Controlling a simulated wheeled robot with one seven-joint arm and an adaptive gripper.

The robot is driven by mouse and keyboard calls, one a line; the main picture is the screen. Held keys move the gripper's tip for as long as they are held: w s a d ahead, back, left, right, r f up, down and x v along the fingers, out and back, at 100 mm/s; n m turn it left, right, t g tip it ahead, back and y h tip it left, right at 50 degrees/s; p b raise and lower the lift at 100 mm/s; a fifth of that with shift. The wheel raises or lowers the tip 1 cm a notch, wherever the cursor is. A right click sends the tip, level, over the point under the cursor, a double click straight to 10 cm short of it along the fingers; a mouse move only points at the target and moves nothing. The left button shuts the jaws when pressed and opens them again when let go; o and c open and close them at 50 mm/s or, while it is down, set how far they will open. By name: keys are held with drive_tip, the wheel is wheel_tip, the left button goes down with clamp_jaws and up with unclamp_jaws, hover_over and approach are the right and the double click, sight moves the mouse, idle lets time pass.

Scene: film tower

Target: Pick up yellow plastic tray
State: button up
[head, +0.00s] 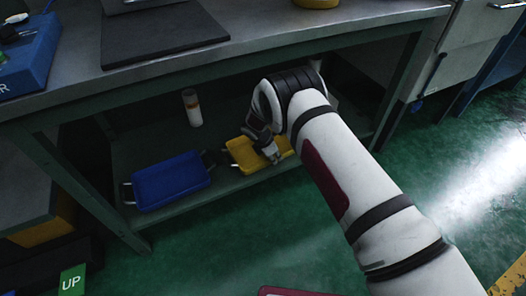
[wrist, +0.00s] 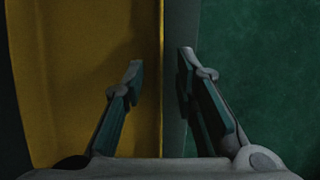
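The yellow plastic tray (head: 243,155) lies on the low shelf under the workbench, next to a blue tray. My arm and gripper cover part of it in the head view. In the wrist view the yellow tray (wrist: 70,50) fills the left side, its long rim running up the picture between my fingers. My gripper (wrist: 158,75) is open, one finger over the tray's inside and the other beyond its rim, over the shelf edge. I cannot tell whether either finger touches the rim. In the head view my gripper (head: 274,155) is at the tray's front right part.
The blue tray (head: 170,181) with metal handles sits left on the same shelf (head: 226,188). Green floor (head: 240,240) lies open in front.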

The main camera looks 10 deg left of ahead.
drive_tip(key=shift+b+x, duration=0.3)
drive_tip(key=shift+x, duration=0.65)
drive_tip(key=shift+s, duration=0.1)
clamp_jaws()
drive_tip(key=shift+r, duration=0.2)
